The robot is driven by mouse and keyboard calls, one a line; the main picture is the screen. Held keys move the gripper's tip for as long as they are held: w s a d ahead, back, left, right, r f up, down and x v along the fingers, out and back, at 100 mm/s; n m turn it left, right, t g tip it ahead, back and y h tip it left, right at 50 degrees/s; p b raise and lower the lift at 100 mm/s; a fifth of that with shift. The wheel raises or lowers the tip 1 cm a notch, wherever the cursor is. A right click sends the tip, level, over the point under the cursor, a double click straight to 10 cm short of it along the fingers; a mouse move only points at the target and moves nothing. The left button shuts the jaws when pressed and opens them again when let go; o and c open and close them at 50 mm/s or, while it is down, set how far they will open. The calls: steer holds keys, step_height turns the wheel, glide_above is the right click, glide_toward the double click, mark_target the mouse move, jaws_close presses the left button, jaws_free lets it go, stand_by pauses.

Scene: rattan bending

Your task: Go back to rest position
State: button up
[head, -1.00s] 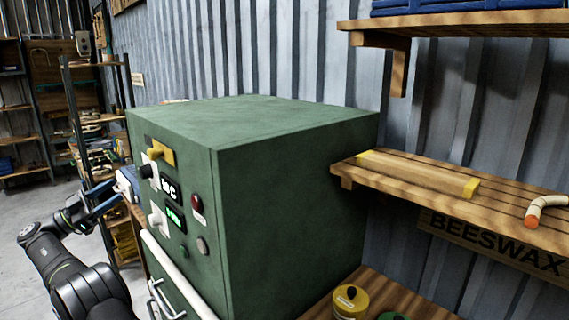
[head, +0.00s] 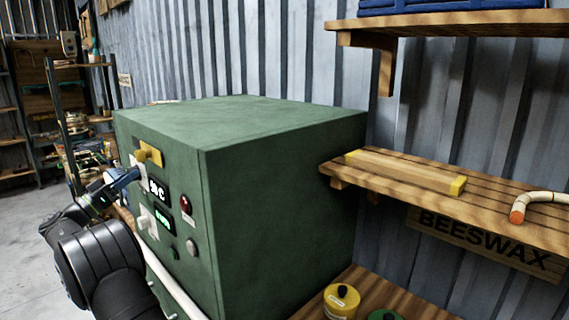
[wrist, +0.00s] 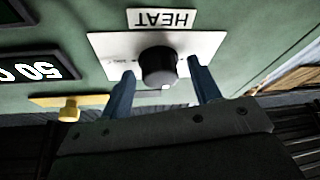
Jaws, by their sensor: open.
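The green heating cabinet (head: 270,215) stands in the middle of the head view, its control panel facing left. In the wrist view my gripper (wrist: 161,72) is open, with one blue finger on each side of the black HEAT knob (wrist: 158,66). The knob sits on a white plate (wrist: 213,42) under an upside-down HEAT label (wrist: 162,18). I cannot tell whether the fingers touch it. In the head view my gripper (head: 122,180) is at the panel and hides the knob.
A yellow lever (head: 150,154), a lit display (head: 157,189) and a red lamp (head: 186,205) are close by on the panel. A wooden shelf (head: 480,205) on the right holds a yellow-ended wood block (head: 405,171) and a bent rattan piece (head: 530,203). Yellow (head: 341,301) and green tins stand below.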

steer(key=n+y, duration=0.1)
steer(key=n, duration=0.2)
steer(key=n+t+y, duration=0.1)
steer(key=n+y, duration=0.1)
steer(key=n, duration=0.2)
steer(key=shift+s+d, duration=0.1)
steer(key=shift+n, duration=0.3)
steer(key=o, duration=0.9)
steer(key=shift+o, duration=0.2)
steer(key=s+a+f+m+y, duration=0.1)
steer(key=s+a+f+m, duration=0.3)
steer(key=s+f, duration=0.5)
steer(key=s+a+f+m+y, duration=0.1)
steer(key=s+a+f+m, duration=0.35)
steer(key=s+f, duration=0.45)
steer(key=f+x, duration=0.2)
steer(key=x, duration=0.8)
steer(key=shift+w+r, duration=0.35)
steer(key=shift+w, duration=0.1)
